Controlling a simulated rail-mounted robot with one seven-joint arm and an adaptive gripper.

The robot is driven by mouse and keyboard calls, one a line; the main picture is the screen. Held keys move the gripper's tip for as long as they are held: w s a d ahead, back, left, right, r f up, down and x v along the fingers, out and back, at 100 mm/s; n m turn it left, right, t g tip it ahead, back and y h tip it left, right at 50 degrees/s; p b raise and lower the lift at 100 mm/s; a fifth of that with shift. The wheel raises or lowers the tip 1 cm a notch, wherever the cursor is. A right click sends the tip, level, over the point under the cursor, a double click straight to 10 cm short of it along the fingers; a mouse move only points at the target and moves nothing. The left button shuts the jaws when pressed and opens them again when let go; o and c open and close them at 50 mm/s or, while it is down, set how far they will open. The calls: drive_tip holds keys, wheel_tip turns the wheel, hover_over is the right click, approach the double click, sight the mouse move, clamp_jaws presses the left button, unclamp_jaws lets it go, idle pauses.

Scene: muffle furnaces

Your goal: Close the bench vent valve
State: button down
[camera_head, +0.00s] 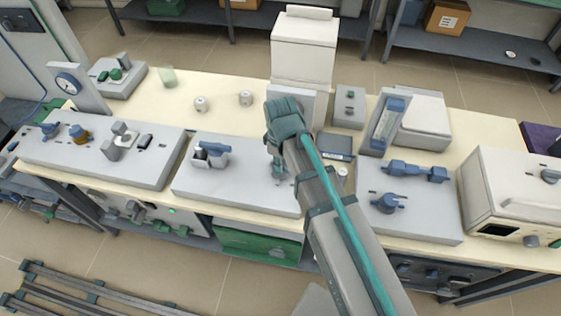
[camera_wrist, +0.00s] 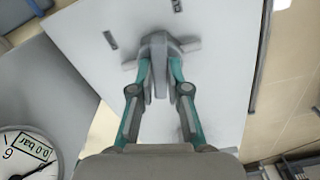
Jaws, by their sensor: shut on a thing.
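My gripper (camera_wrist: 160,68) has its two teal fingers closed on the grey lever of a valve (camera_wrist: 160,42) in the wrist view. The lever sits between the fingertips, and short grey stubs stick out at both sides of the valve. It is mounted on a pale plate (camera_wrist: 215,80) that bears two dark marks, too small to read. In the head view, my gripper (camera_head: 278,167) reaches down onto the middle bench plate (camera_head: 235,190). My arm and fingers hide most of the valve there.
A blue-handled valve (camera_head: 210,152) stands left of my gripper on the same plate. Other plates with blue valves (camera_head: 405,172) and knobs (camera_head: 78,133) lie to both sides. A white box (camera_head: 304,48) and upright panel (camera_head: 391,118) rise behind; a furnace-like unit (camera_head: 515,195) stands right.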

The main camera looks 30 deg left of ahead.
drive_tip(key=shift+a+n, duration=0.1)
drive_tip(key=shift+n, duration=1.4)
drive_tip(key=c, duration=1.1)
unclamp_jaws()
drive_tip(key=shift+c, duration=0.2)
drive_tip(key=shift+r, duration=0.15)
wheel_tip(320, 180, up, 12)
